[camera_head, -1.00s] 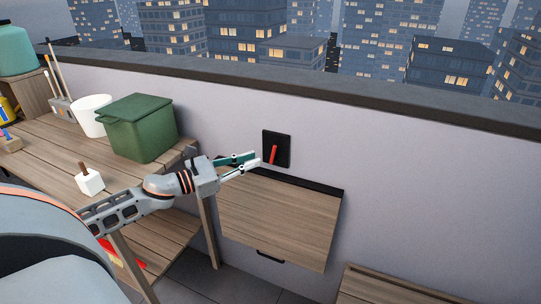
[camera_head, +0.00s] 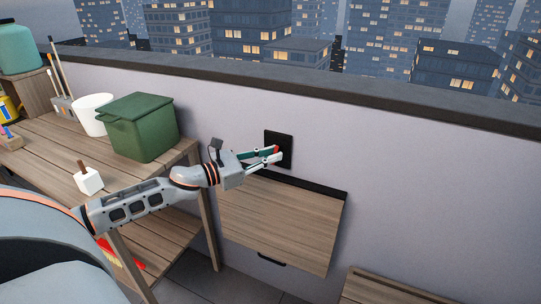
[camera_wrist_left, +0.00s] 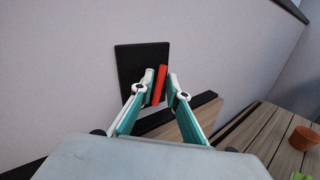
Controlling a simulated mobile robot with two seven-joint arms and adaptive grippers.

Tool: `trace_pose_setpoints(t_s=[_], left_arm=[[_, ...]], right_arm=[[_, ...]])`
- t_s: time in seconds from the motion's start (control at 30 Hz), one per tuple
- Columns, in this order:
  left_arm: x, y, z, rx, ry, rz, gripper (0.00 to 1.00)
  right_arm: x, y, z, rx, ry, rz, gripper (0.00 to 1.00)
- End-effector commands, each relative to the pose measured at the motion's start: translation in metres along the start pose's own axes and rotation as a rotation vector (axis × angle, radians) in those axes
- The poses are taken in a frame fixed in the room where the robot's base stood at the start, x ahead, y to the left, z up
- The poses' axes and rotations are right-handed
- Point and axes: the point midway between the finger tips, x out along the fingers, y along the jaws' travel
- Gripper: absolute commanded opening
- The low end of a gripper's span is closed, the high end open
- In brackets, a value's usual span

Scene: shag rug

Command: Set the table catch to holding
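The table catch is a black plate (camera_head: 286,147) on the wall with a red lever (camera_head: 276,149). It sits just above the hinge side of a wooden fold-down table (camera_head: 280,222), which hangs sloping down. My left gripper (camera_head: 279,154) is at the plate with its fingers spread. In the left wrist view the red lever (camera_wrist_left: 159,85) stands between the two fingertips, closer to the left one, in front of the black plate (camera_wrist_left: 140,64). I cannot tell whether a finger touches it. In the head view the fingers partly hide the lever. My right gripper is not in view.
A wooden workbench (camera_head: 130,195) on the left carries a green lidded bin (camera_head: 140,128), a white pot (camera_head: 93,114) and a white block with a brown peg (camera_head: 88,181). Another wooden top (camera_head: 375,288) is at lower right. The wall right of the catch is bare.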

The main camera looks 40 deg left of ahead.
Motion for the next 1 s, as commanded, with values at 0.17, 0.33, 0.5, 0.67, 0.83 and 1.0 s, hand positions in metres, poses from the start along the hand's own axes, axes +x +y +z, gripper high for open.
trace_pose_setpoints(t_s=[0.17, 0.33, 0.5, 0.67, 0.83, 1.0], left_arm=[[0.0, 0.0, 0.0, 0.0, 0.0, 0.0, 0.0], [0.0, 0.0, -0.001, -0.004, -0.003, 0.001, 0.0], [-0.001, 0.001, -0.006, -0.072, -0.043, 0.01, 0.0], [-0.003, 0.004, -0.007, -0.15, -0.095, 0.018, 0.0], [-0.004, 0.005, -0.003, -0.179, -0.121, 0.02, 0.0], [-0.004, 0.006, -0.002, -0.18, -0.122, 0.02, 0.0]], right_arm=[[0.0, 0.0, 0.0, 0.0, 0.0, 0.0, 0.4], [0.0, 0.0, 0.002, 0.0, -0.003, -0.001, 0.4], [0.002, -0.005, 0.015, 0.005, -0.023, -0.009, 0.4], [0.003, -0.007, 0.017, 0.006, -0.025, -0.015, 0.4], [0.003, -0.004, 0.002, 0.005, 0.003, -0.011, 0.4], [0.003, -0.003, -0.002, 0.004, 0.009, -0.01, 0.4]])
